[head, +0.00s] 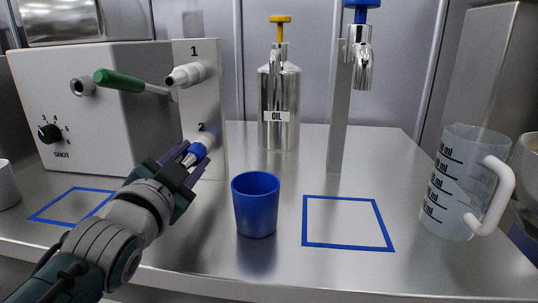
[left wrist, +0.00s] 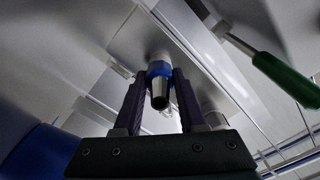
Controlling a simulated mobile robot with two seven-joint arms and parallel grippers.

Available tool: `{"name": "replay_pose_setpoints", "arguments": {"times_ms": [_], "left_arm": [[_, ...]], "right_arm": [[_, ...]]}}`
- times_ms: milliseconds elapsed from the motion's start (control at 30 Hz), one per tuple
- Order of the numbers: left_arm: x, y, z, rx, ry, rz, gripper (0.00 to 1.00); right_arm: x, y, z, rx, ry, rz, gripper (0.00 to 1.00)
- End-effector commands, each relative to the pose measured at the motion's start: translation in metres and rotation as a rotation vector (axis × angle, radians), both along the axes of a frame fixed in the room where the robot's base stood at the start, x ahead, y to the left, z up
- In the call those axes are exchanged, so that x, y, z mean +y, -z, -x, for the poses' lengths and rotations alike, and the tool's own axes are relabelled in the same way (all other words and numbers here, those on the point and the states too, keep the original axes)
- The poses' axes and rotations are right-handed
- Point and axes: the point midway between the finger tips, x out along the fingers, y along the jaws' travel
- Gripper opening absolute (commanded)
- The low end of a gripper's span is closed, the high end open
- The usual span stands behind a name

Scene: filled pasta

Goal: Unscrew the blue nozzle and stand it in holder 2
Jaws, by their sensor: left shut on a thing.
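The blue nozzle (head: 198,150) has a blue collar and a metallic tip. My left gripper (head: 190,158) is shut on it, right at the spot marked 2 on the white upright panel (head: 210,100). In the left wrist view the nozzle (left wrist: 159,84) sits between my two dark fingers, its tip toward the camera, its blue collar against a grey round part (left wrist: 159,57). I cannot tell whether it is screwed on or loose there. A pale nozzle (head: 188,75) sticks out at the spot marked 1. My right gripper is not in view.
The white machine (head: 110,130) with a green-handled lever (head: 118,80) stands behind my left arm. A blue cup (head: 256,205) is close to the right of my gripper. An oil can (head: 279,100), a tap (head: 360,60) and a measuring jug (head: 455,185) stand farther right. The blue-outlined square (head: 347,222) is empty.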

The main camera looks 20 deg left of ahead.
Motion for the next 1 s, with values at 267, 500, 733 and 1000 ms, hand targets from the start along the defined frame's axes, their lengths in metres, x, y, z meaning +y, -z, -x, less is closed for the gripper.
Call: {"name": "replay_pose_setpoints", "arguments": {"times_ms": [267,500,733,1000], "left_arm": [[0.0004,0.0010,-0.0001,0.003,-0.001,0.002,0.52],[0.0003,0.0008,0.0000,0.002,-0.001,0.001,0.75],[0.0003,0.0011,0.0001,0.003,0.000,0.001,0.85],[0.0002,0.0009,0.0001,0.002,-0.001,0.001,0.90]], "right_arm": [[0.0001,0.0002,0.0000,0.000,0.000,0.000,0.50],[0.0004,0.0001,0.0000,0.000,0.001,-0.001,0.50],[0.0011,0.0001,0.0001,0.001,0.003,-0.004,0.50],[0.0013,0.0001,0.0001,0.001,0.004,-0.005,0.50]]}}
